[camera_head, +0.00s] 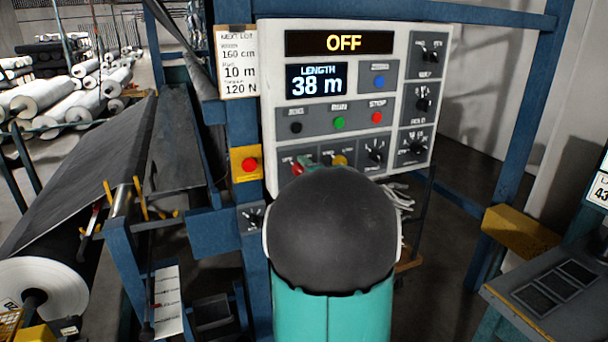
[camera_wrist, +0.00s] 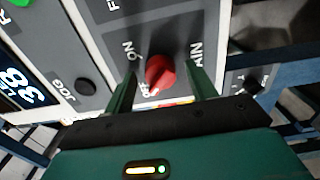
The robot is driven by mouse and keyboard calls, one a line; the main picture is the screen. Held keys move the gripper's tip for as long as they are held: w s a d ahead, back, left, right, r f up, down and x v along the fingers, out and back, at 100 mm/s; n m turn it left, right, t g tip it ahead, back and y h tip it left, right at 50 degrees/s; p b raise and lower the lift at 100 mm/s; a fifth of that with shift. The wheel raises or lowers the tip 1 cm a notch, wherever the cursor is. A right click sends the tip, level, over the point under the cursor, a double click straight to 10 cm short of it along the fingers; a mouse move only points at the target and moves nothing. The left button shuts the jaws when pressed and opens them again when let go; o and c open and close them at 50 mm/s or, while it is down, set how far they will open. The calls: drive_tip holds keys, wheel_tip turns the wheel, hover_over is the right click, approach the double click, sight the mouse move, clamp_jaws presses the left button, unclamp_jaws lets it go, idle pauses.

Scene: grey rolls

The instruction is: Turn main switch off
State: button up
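The main switch is a red rotary knob (camera_wrist: 160,72) on a grey plate, seen in the wrist view between ON and partly covered MAIN lettering. In the head view it shows as a small red knob (camera_head: 297,169) low on the white control panel (camera_head: 266,90). The panel's top display (camera_head: 340,43) reads OFF. My gripper (camera_wrist: 163,76) is open, with one green finger on each side of the knob. Gaps show beside the knob; I cannot tell whether either finger touches it.
A length display (camera_head: 317,80) reads 38 m. Black, green and red buttons (camera_head: 376,117) sit above the knob, and a yellow knob (camera_head: 339,160) is to its right. A red emergency button (camera_head: 249,165) on a yellow box is left of the panel. Blue frame posts stand around.

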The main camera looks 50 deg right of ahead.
drive_tip(key=shift+s, duration=0.1)
drive_tip(key=v, duration=1.3)
drive_tip(key=shift+s+a, duration=0.2)
drive_tip(key=shift+s, duration=0.05)
drive_tip(key=shift+w, duration=0.1)
